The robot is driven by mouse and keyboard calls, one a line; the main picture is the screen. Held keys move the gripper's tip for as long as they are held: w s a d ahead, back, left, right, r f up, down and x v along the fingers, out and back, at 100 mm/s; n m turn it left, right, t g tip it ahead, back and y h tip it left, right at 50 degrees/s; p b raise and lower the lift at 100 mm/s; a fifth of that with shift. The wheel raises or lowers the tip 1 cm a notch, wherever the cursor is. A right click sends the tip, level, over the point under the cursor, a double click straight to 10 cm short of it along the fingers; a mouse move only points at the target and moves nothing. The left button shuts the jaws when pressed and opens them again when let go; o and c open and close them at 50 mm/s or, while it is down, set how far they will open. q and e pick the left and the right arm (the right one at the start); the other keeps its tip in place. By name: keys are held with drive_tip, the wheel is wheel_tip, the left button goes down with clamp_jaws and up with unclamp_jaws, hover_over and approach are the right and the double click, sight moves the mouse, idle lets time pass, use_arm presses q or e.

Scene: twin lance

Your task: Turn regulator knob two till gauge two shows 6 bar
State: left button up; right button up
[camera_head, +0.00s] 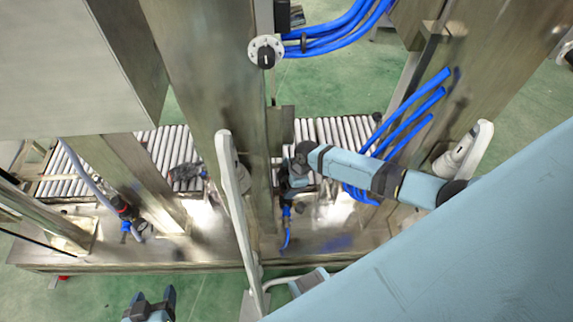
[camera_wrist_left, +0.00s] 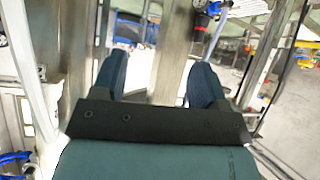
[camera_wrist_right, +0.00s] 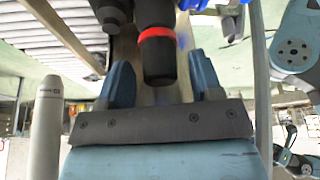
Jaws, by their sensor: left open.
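A black regulator knob (camera_wrist_right: 157,62) with a red ring stands between the two fingers of my right gripper (camera_wrist_right: 161,75) in the right wrist view. The gripper is open, with a gap showing on each side of the knob. In the head view my right gripper (camera_head: 294,172) is beside the middle post and hides most of this regulator. Another regulator (camera_head: 121,206) with a red ring is at the left; a red-ringed regulator also shows in the left wrist view (camera_wrist_left: 211,8). My left gripper (camera_head: 153,298) is open and empty at the bottom. No gauge reading is legible.
Steel posts (camera_head: 215,110) rise around the steel bench (camera_head: 200,245). A roller conveyor (camera_head: 155,155) runs behind. Blue hoses (camera_head: 410,115) hang at the right. A pale upright bar (camera_head: 238,205) stands between my two grippers. Green floor is open at the front left.

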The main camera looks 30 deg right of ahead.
drive_tip(key=c, duration=0.9)
drive_tip(key=shift+r+m+t+p, duration=0.25)
drive_tip(key=shift+m+t+p, duration=0.05)
drive_tip(key=shift+m+p, duration=0.9)
drive_tip(key=shift+p, duration=0.05)
drive_tip(key=shift+f+m+h, duration=0.25)
drive_tip(key=shift+m+h, duration=0.05)
drive_tip(key=shift+m, duration=0.1)
use_arm(q)
drive_tip(key=shift+s+a+r, duration=0.1)
drive_tip(key=shift+a+r, duration=0.1)
drive_tip(key=shift+r, duration=0.65)
use_arm(e)
drive_tip(key=o, duration=0.9)
drive_tip(key=shift+t, duration=0.3)
drive_tip(key=shift+r, duration=0.1)
use_arm(q)
drive_tip(key=shift+s+r+p, duration=0.15)
drive_tip(key=shift+r+p, duration=0.1)
drive_tip(key=shift+p, duration=0.4)
use_arm(e)
drive_tip(key=v, duration=1.3)
drive_tip(key=shift+s+d+r, duration=0.1)
drive_tip(key=shift+d+r, duration=0.1)
drive_tip(key=shift+r, duration=0.05)
use_arm(q)
drive_tip(key=shift+r, duration=0.25)
